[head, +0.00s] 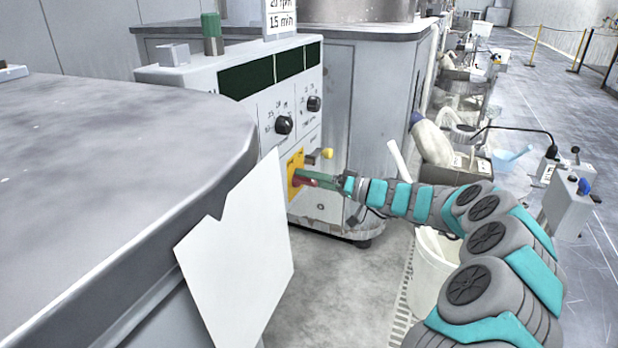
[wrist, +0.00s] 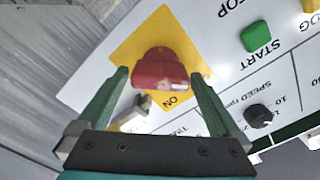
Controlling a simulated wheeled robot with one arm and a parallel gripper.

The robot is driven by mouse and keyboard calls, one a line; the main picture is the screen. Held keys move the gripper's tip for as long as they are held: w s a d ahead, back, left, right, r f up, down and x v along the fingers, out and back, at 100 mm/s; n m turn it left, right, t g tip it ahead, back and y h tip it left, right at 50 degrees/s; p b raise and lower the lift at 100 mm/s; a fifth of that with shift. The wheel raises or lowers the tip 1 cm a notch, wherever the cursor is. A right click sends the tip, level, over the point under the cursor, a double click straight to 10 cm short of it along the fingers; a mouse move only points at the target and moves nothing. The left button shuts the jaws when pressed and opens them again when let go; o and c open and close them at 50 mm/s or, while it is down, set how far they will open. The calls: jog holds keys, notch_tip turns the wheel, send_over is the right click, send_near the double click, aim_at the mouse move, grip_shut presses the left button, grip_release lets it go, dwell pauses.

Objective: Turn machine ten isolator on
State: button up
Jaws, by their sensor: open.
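The isolator is a red rotary handle (head: 304,181) on a yellow plate (head: 292,162), low on the machine's control panel face. In the wrist view the red handle (wrist: 160,69) sits near the middle of the yellow plate (wrist: 132,48), with the word ON printed beside it. My gripper (head: 318,180) is at the handle. In the wrist view my gripper (wrist: 160,77) is open, with one green finger on each side of the handle. I cannot tell whether either finger touches it. The handle's exact pointing direction is hard to tell.
Black dials (head: 284,125) sit higher on the panel. The wrist view shows a green START button (wrist: 256,36). A white sheet (head: 240,260) hangs in front at left. A bin (head: 433,270) stands below my arm.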

jog(key=shift+w+a, duration=0.15)
jog(key=shift+a, duration=0.25)
jog(key=shift+c, duration=0.3)
jog(key=c, duration=1.2)
